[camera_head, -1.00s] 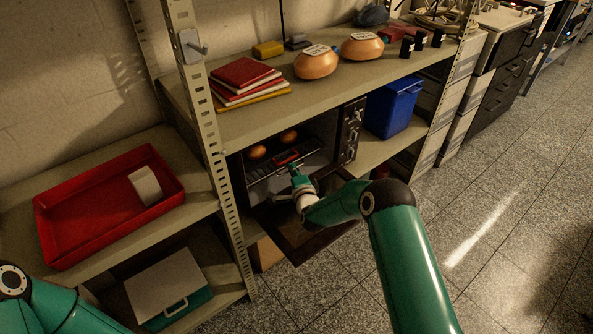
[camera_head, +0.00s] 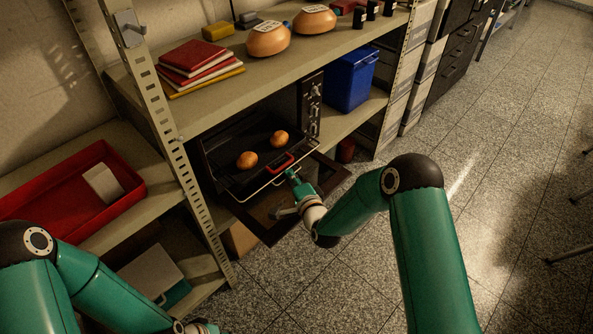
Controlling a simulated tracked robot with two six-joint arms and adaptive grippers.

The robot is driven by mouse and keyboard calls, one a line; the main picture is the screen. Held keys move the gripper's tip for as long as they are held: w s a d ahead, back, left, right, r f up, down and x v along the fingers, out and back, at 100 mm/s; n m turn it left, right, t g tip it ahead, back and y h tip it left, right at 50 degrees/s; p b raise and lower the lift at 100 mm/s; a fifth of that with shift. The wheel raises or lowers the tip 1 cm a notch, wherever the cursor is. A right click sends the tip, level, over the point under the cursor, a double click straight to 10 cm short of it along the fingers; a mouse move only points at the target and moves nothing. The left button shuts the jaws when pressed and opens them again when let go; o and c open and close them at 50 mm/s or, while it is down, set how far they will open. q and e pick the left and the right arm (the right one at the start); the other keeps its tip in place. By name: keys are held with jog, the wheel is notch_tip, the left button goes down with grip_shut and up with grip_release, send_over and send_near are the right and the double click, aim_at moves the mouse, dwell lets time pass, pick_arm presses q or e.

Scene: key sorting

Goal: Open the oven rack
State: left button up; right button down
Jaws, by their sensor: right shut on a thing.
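The oven (camera_head: 313,108) stands on the middle shelf with its door (camera_head: 268,216) folded down. Its wire rack (camera_head: 262,188) is slid out over the door and carries a dark tray (camera_head: 232,178) with two brown round buns (camera_head: 247,160) (camera_head: 280,139). A red handle (camera_head: 283,162) is at the rack's front. My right gripper (camera_head: 291,174) is shut on the rack's front edge beside the handle; its fingertips are small and partly hidden. My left gripper (camera_head: 197,327) is at the bottom edge, mostly cut off, far from the oven.
A shelf post (camera_head: 168,140) stands left of the oven. A red tray (camera_head: 130,196) with a white block is on the left shelf. A blue bin (camera_head: 350,80) stands right of the oven. Books and orange pots are on the shelf above.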

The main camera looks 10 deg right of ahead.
jog(key=shift+s+f, duration=0.2)
jog(key=shift+s, duration=0.1)
jog(key=c, duration=1.3)
grip_release()
jog(key=shift+w+r, duration=0.1)
jog(key=shift+d, duration=0.1)
jog(key=v, duration=1.2)
